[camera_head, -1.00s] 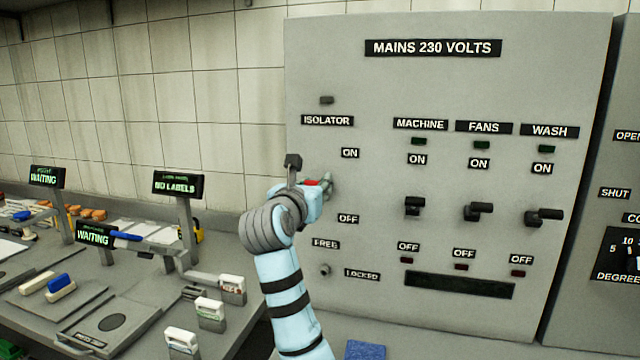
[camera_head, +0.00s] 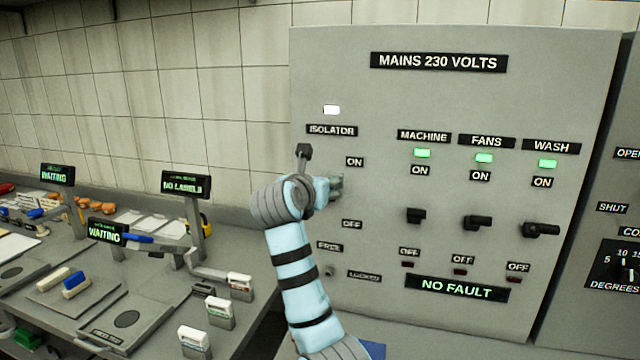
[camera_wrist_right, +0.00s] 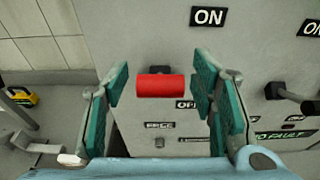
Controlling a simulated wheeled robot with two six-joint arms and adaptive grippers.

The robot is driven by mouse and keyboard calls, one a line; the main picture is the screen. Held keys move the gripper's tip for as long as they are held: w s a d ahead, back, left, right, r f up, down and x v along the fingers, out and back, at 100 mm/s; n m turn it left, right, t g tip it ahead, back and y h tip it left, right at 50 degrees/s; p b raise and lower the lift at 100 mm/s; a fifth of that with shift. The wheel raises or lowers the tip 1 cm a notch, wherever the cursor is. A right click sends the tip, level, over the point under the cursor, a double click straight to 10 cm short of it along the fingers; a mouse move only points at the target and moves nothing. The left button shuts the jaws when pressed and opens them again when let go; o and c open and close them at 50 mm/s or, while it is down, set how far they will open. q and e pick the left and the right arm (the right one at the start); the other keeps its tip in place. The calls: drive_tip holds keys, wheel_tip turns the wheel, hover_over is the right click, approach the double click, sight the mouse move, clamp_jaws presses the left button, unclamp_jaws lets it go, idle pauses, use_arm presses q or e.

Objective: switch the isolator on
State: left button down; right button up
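The isolator's red handle (camera_wrist_right: 160,86) shows in the right wrist view, between the two green-padded fingers with a gap on each side. In the head view it is hidden behind my right gripper (camera_head: 336,187), which is open and close to the panel between the isolator's ON label (camera_head: 355,162) and OFF label (camera_head: 352,224). The lamp (camera_head: 331,110) above the ISOLATOR label (camera_head: 332,130) is lit white. My left gripper is in neither view.
The grey mains panel (camera_head: 440,100) has three more black switches, the nearest being the machine switch (camera_head: 416,215). Their upper lamps glow green. A display (camera_head: 462,288) reads NO FAULT. A cluttered workbench (camera_head: 150,295) lies at left.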

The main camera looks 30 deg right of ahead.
drive_tip(key=v, duration=1.2)
drive_tip(key=shift+d, duration=0.1)
